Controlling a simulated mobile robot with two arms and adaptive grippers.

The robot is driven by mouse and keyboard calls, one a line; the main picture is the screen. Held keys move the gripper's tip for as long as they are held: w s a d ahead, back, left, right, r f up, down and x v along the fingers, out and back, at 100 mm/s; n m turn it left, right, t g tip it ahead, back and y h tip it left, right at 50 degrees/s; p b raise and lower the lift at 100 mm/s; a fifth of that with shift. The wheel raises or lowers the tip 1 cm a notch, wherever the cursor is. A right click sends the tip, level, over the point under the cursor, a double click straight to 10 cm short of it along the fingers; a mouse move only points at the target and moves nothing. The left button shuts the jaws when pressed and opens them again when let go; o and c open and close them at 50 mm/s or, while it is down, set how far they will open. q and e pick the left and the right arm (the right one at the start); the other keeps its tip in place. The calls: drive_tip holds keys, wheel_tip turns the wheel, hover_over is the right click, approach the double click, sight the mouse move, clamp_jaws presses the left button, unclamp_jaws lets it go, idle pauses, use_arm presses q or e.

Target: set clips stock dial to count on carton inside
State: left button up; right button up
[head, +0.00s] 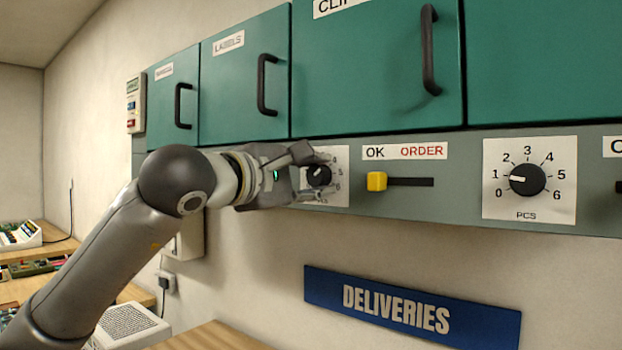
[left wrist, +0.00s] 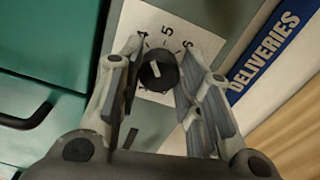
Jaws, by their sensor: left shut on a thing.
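The clips door (head: 375,70), teal with a cut-off "CLIP" label, is closed, so any carton inside is hidden. Below its left part is a white dial plate with a black knob (head: 319,176). My left gripper (head: 312,176) is shut on this knob, its fingers on either side. In the left wrist view the knob (left wrist: 158,74) sits between the fingertips (left wrist: 155,80). My right gripper is not in view.
Right of the knob is a yellow slider (head: 377,181) at the OK end of its OK/ORDER slot. A second dial (head: 527,179) farther right points near 1. A blue DELIVERIES sign (head: 410,306) is below. Other closed teal doors (head: 243,85) line the left.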

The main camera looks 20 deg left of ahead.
use_arm(q)
drive_tip(key=m, duration=0.3)
drive_tip(key=shift+f+m, duration=0.15)
drive_tip(key=shift+m, duration=0.25)
drive_tip(key=m, duration=0.3)
drive_tip(key=shift+m, duration=0.3)
drive_tip(key=m+p, duration=0.1)
drive_tip(key=m, duration=0.5)
drive_tip(key=shift+f, duration=0.15)
drive_tip(key=shift+m, duration=0.4)
drive_tip(key=o, duration=1)
drive_tip(key=shift+a, duration=0.1)
